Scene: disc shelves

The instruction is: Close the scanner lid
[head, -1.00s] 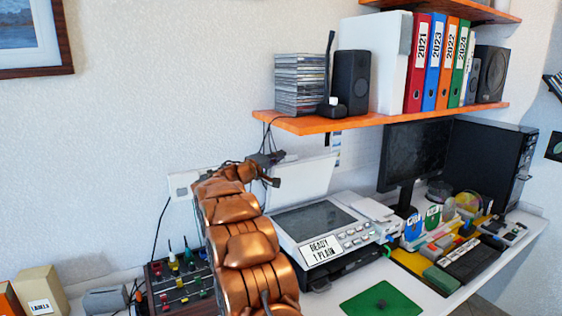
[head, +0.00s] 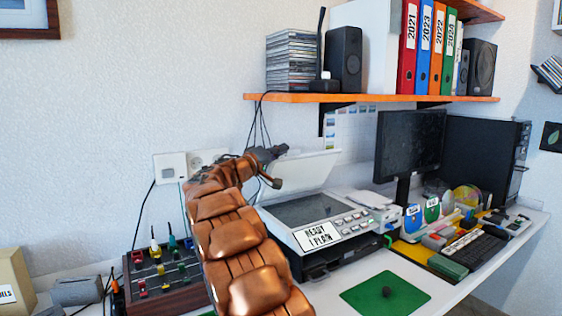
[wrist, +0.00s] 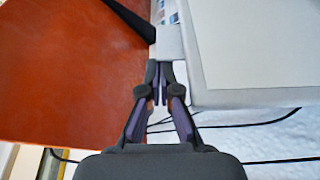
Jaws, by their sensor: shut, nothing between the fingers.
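The scanner (head: 300,236) stands on the desk, with its dark glass (head: 305,209) uncovered. Its white lid (head: 310,170) is open and tilted up at the back of the scanner. My gripper (head: 270,154) is shut and empty, at the lid's upper left corner in the head view. In the wrist view, my gripper's closed fingertips (wrist: 158,70) are beside the edge of the pale lid panel (wrist: 255,45), which fills the right side. I cannot tell whether the fingers touch the lid.
The orange shelf (head: 290,98) hangs above the lid and fills the wrist view's left side. Cables (head: 262,125) hang behind my gripper. A mixer panel (head: 165,272) is to the left, a green mat (head: 360,298) in front, and a monitor (head: 410,145) to the right.

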